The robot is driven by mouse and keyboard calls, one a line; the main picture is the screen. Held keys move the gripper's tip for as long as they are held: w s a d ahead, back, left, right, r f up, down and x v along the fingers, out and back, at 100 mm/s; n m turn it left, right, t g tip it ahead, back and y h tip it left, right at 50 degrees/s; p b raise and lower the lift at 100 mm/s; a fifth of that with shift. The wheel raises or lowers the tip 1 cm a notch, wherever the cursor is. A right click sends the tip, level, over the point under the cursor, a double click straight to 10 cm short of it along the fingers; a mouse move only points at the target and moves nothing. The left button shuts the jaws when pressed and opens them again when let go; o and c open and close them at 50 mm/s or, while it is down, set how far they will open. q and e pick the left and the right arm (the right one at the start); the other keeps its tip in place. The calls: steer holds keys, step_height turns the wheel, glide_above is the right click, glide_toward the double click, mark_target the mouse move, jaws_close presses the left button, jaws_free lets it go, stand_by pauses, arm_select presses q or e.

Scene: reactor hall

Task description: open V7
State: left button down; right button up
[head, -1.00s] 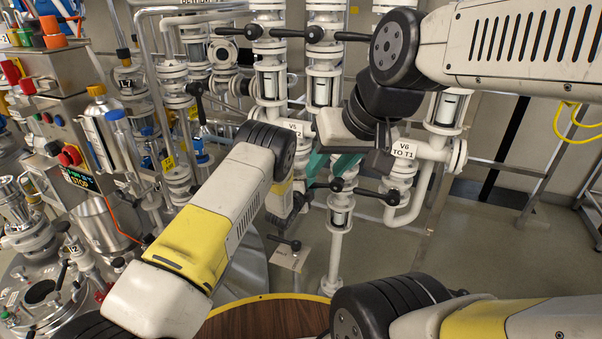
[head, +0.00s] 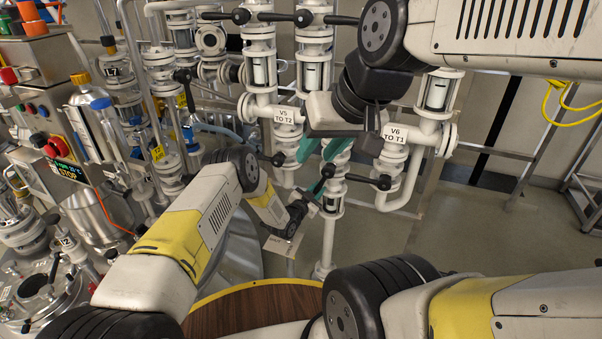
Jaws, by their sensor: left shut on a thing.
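No V7 label is readable. A valve with a sight glass (head: 332,203) stands below and between the V5 and V6 labels. Its black lever (head: 358,179) points right and ends in a ball. My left gripper (head: 321,184) reaches up from the lower left, its teal fingers shut at the lever's left knob (head: 328,170); the contact is partly hidden. My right gripper (head: 322,148) hangs above this valve, its two teal fingers apart and nothing visible between them.
The V5 label (head: 283,116) and V6 label (head: 395,133) sit on pipes beside my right gripper. The V5 valve's black lever (head: 278,160) is close to my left arm. A flat plate (head: 283,246) lies below my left gripper. Floor is clear at right.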

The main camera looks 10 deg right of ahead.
arm_select(q)
steer(key=shift+s+d+f+n+h, duration=0.2)
steer(key=shift+s+d+f+n, duration=0.1)
steer(key=shift+s+d+n, duration=0.6)
steer(key=shift+s+d+f+n+h, duration=0.3)
steer(key=shift+d+n, duration=0.4)
steer(key=shift+n, duration=0.4)
steer(key=shift+r, duration=0.1)
steer(key=c, duration=1.3)
jaws_free()
steer(key=shift+r+t, duration=0.1)
steer(key=shift+t, duration=0.2)
